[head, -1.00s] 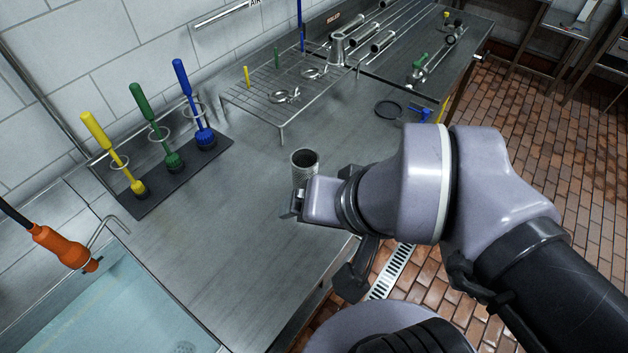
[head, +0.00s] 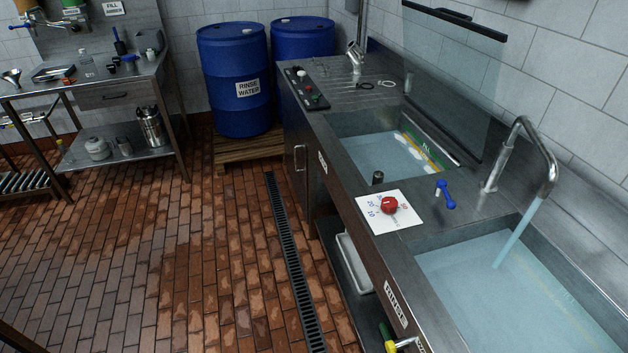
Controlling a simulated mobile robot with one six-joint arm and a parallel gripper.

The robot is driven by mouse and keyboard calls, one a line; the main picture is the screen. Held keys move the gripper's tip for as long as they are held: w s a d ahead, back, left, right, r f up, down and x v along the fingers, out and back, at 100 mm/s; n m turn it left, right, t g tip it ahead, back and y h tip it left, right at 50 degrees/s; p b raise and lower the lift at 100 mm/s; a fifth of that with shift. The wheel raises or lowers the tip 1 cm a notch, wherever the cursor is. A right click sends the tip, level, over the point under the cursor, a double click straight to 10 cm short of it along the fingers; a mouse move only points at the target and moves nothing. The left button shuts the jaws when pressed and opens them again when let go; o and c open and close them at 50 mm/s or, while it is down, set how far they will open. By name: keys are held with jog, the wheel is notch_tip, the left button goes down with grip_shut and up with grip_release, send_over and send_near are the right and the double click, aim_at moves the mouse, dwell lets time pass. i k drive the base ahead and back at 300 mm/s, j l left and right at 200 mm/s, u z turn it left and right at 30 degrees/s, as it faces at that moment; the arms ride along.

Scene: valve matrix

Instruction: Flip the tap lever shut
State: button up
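A small blue lever (head: 445,194) stands on the steel deck between the two basins, beside the tap. The curved steel tap (head: 545,150) rises at the right of the deck, and a stream of water (head: 511,245) runs from its spout into the near basin (head: 470,235). The lever slants, with a pale part below its handle. My gripper is not in view.
A red knob (head: 388,205) sits on a white dial plate left of the lever. A second water-filled basin (head: 350,130) lies behind. A green and yellow handle (head: 386,338) shows low in front. Blue drums (head: 238,110) stand at the back; the brick floor at left is clear.

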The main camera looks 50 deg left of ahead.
aim_at(441, 183)
jog(key=u, duration=1.05)
jog(key=i+j+z, duration=0.15)
jog(key=i+j, duration=0.25)
jog(key=i+j+z, duration=0.15)
jog(key=i+j, duration=0.25)
jog(key=j, duration=0.3)
